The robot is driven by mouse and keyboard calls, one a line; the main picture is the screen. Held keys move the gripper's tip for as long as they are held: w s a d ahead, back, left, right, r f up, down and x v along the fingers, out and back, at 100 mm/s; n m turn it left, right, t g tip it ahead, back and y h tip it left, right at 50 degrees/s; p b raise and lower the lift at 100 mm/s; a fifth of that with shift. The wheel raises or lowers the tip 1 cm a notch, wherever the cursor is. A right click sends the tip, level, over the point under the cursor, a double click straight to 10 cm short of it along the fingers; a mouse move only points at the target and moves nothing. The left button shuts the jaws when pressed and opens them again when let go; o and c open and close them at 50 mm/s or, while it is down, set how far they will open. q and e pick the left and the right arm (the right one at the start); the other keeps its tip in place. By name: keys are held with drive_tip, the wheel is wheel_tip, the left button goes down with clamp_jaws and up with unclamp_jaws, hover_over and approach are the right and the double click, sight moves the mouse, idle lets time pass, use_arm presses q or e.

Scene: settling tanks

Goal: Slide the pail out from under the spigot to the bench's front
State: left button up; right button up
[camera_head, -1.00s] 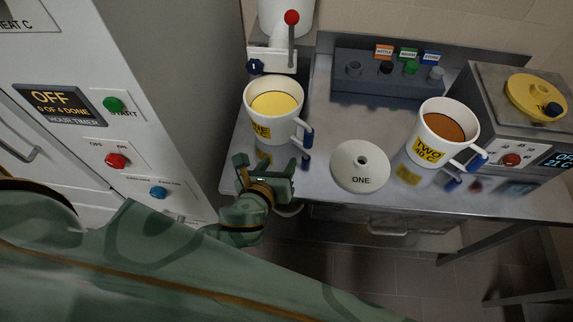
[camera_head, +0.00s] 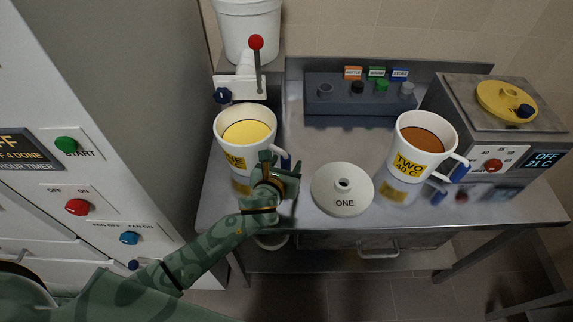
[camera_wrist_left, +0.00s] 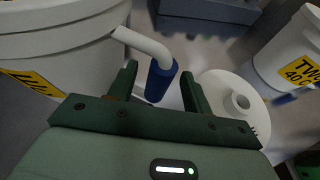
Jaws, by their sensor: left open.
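The pail (camera_head: 228,155) is white, has a yellow label ending in "NE" and holds yellow liquid. It stands upright on the steel bench at the left, below the spigot (camera_head: 240,87) with its red-knobbed lever. Its side handle ends in a blue grip, at the pail's right side. In the left wrist view the blue grip (camera_wrist_left: 160,80) shows between the fingers of my open left gripper (camera_head: 279,170), with gaps on both sides. My gripper covers part of the pail's lower right side in the head view. My right gripper is not in view.
A white lid (camera_head: 340,198) marked ONE lies right of my gripper. A second pail (camera_head: 413,159), marked TWO 40 C, stands farther right, beside a grey heater unit (camera_head: 505,150). A button box (camera_head: 345,105) is behind. A tall white cabinet (camera_head: 110,120) stands at left.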

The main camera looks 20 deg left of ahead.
use_arm(q)
drive_tip(key=shift+w+f, duration=0.25)
drive_tip(key=shift+w, duration=0.35)
clamp_jaws()
drive_tip(key=shift+s+d+p, duration=0.2)
drive_tip(key=shift+s+p, duration=0.1)
drive_tip(key=shift+s, duration=0.5)
drive_tip(key=shift+s+d+p, duration=0.25)
drive_tip(key=shift+s+p, duration=0.05)
drive_tip(key=shift+s, duration=0.45)
drive_tip(key=shift+s+d+p, duration=0.2)
drive_tip(key=shift+s+p, duration=0.1)
drive_tip(key=shift+s, duration=0.5)
drive_tip(key=shift+s+d+p, duration=0.2)
drive_tip(key=shift+s, duration=0.55)
drive_tip(key=shift+s+d+p, duration=0.2)
drive_tip(key=shift+s+d, duration=0.05)
drive_tip(key=shift+s, duration=0.5)
drive_tip(key=shift+s+d+p, duration=0.2)
drive_tip(key=shift+s, duration=0.55)
